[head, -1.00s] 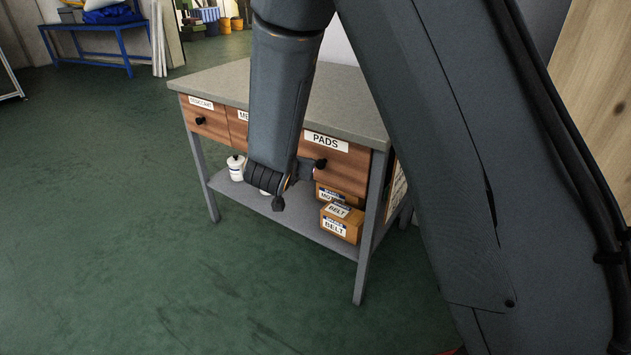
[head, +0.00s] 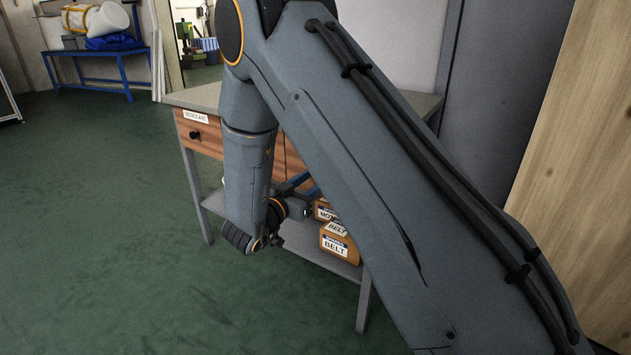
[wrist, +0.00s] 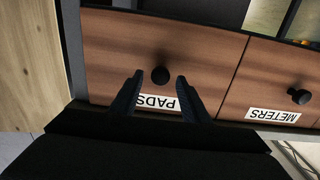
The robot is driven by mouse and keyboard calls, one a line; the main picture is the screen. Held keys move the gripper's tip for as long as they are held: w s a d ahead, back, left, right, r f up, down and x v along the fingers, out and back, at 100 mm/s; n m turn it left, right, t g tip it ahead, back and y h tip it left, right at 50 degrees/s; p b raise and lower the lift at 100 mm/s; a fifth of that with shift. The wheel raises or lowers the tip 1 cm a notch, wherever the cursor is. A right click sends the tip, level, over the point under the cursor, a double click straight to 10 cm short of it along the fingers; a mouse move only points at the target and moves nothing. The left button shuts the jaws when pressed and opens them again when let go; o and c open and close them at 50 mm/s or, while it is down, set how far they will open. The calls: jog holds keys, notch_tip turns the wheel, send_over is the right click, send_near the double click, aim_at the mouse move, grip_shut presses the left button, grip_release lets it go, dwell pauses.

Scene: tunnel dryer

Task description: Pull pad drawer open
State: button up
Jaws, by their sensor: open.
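The pad drawer (wrist: 112,45) has a brown wooden front, a dark round knob (wrist: 160,75) and a white PADS label (wrist: 158,102), upside down in the wrist view. It looks shut, about level with the meters drawer beside it. My gripper (wrist: 160,77) is open, with its two dark fingers pointing at the drawer front and one on each side of the knob in the picture. I cannot tell whether they touch it. In the head view my arm hides the knob and most of the pad drawer.
The drawers sit under a grey bench top (head: 199,97). The meters drawer (wrist: 275,80) adjoins, and a desiccant drawer (head: 202,134) is at the left end. Belt boxes (head: 339,246) stand on the lower shelf below. Green floor (head: 100,220) is clear in front and left.

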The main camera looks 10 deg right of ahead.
jog(key=shift+x, duration=0.8)
grip_shut()
